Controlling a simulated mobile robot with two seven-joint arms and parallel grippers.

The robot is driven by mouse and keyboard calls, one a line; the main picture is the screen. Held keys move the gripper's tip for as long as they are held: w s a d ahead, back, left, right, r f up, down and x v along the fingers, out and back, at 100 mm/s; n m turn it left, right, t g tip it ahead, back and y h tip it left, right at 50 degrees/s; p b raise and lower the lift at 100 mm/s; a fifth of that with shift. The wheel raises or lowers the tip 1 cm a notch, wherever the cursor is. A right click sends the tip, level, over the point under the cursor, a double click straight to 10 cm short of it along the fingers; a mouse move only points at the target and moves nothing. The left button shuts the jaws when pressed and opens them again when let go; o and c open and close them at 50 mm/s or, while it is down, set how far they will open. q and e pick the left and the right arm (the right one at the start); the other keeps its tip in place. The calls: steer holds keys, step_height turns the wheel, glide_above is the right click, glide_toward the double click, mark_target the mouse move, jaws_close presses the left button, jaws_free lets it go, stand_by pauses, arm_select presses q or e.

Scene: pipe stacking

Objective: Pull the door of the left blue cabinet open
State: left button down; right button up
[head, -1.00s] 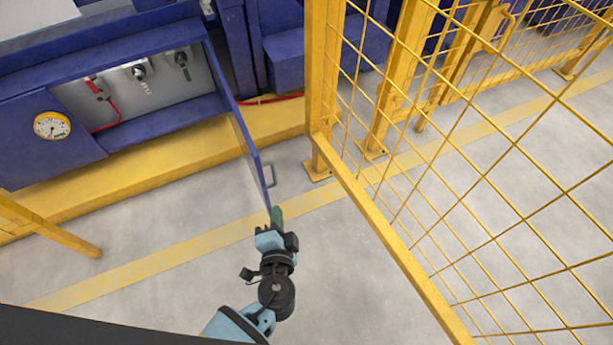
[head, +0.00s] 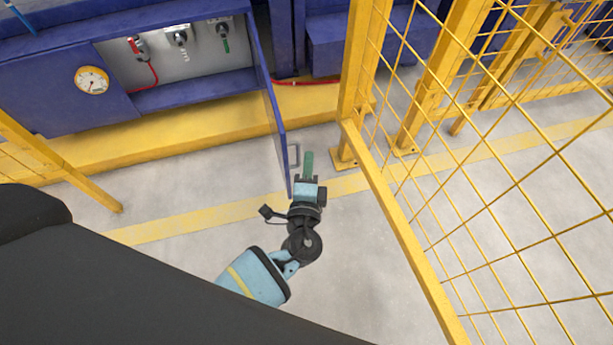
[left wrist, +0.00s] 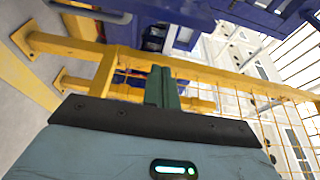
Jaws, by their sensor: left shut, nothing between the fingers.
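The blue cabinet (head: 60,75) stands at upper left in the head view with its door (head: 273,110) swung out, showing a pale interior (head: 165,70). The door is seen nearly edge-on. Its grey handle (head: 295,155) is on the right-hand face, near the free edge. My left gripper (head: 308,162) has its green fingers closed and empty, just right of the handle; I cannot tell whether they touch it. In the left wrist view the closed fingers (left wrist: 160,87) point away, and a grey bar, probably the handle (left wrist: 92,11), shows at the top left. My right gripper is out of view.
A yellow mesh fence (head: 400,225) stands close on the right of my left gripper. A yellow rail (head: 60,165) is at the left. A yellow plinth (head: 170,140) runs below the cabinet. Grey floor (head: 160,205) lies open in front of the door.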

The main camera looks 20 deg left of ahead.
arm_select(q)
steer(key=a, duration=0.2)
steer(key=w+a, duration=0.1)
steer(key=a, duration=0.1)
steer(key=shift+w+a, duration=0.1)
steer(key=shift+w, duration=0.1)
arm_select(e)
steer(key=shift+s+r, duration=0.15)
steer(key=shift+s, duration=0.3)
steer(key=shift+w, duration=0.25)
